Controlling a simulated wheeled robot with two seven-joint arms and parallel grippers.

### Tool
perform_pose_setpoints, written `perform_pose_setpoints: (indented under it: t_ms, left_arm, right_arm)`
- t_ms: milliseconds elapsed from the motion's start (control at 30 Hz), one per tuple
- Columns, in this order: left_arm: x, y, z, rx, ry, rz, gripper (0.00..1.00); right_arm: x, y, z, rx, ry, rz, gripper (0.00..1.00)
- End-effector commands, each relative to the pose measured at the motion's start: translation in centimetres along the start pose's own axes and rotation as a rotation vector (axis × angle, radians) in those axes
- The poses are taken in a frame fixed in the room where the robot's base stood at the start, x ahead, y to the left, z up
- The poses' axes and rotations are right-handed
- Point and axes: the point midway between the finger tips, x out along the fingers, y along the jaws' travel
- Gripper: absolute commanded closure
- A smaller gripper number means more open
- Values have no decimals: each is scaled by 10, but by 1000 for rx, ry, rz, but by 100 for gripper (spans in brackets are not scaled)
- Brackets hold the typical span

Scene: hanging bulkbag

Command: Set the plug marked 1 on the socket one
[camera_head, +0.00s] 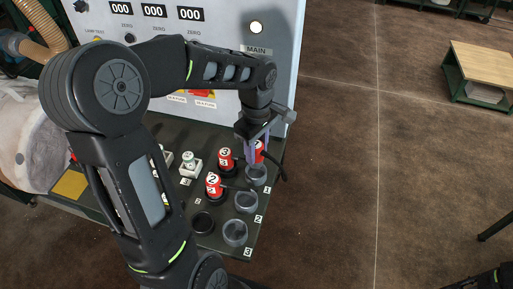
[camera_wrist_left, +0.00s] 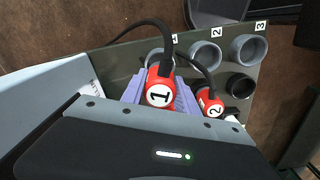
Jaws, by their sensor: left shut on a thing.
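My left gripper (camera_head: 257,147) is shut on the red plug marked 1 (camera_head: 260,153), with a purple finger on each side. In the left wrist view the plug (camera_wrist_left: 160,88) shows its white "1" label, and a black cable loops from its far end. Socket one (camera_head: 257,175) is a grey ring at the panel's right edge. The plug is right at this ring and overlaps it in both views; I cannot tell whether it is above or inside. The ring is partly hidden behind the plug in the left wrist view. My right gripper is not in view.
Plug 2 (camera_head: 213,186) and plug 3 (camera_head: 225,158) stand close to the left. Sockets two (camera_head: 246,202) and three (camera_head: 235,233) are empty, as is a black holder (camera_head: 203,222). A control cabinet (camera_head: 285,50) rises behind.

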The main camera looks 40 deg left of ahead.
Motion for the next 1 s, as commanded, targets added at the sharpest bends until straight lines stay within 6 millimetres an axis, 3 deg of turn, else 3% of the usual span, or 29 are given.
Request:
perform_pose_setpoints:
  t_ms: [400, 1000]
  left_arm:
    - [42, 0, 0, 0, -1, -1, 100]
    - [48, 0, 0, 0, 0, 0, 100]
  right_arm:
    - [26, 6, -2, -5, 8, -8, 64]
    - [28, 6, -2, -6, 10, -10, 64]
